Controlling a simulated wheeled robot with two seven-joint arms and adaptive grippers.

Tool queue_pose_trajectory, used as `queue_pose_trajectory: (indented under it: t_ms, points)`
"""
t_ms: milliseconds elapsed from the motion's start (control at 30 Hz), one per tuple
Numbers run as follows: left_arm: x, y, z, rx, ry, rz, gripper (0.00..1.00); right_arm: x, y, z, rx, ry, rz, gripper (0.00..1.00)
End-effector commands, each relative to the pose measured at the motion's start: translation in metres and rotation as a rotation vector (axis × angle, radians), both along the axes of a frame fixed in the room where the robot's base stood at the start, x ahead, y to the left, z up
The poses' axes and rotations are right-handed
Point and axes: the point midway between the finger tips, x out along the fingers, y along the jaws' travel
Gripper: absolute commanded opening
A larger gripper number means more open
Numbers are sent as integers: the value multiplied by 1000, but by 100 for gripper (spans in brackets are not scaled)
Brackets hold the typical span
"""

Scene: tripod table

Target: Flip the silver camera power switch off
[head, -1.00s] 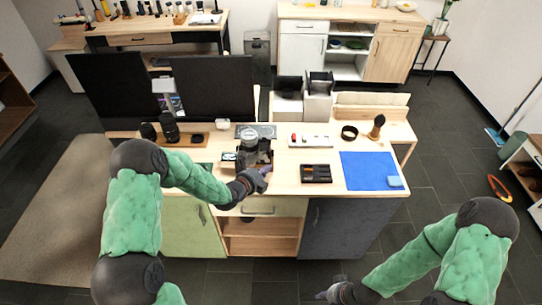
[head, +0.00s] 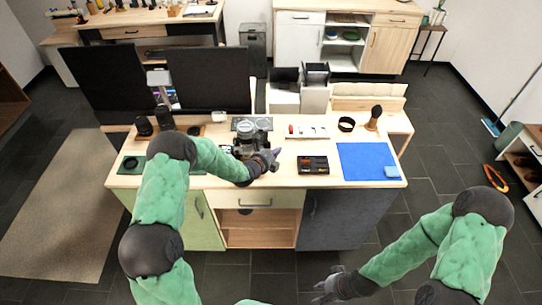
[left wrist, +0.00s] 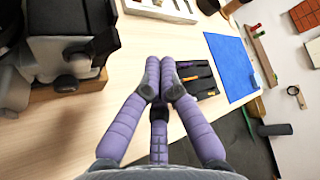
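I cannot make out which part is the power switch. My left gripper (head: 274,157) is just right of the camera, apart from it. In the left wrist view its purple fingers (left wrist: 160,72) come together over the table with nothing between them. My right gripper (head: 318,290) is low in front of the table, empty, its fingers looking spread.
A black tray with orange-marked items (head: 312,165) lies right of my left gripper. A blue mat (head: 365,160) is further right. Bare wood lies along the front.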

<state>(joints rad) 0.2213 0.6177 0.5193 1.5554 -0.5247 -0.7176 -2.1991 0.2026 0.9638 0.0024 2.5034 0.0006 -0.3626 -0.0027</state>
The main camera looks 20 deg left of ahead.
Motion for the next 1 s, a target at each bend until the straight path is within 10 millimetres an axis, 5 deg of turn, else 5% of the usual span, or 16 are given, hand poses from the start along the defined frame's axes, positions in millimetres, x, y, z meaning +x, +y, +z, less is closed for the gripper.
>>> queue_pose_trajectory:
  t_ms: [300, 1000]
  points:
    - [-10, 30, 22, 0, 1, 2, 0, 0, 0, 6, 0, 0, 0, 33]
    - [-11, 34, 23, -43, -13, 2, 0, 0, 0, -6, 0, 0, 0, 33]
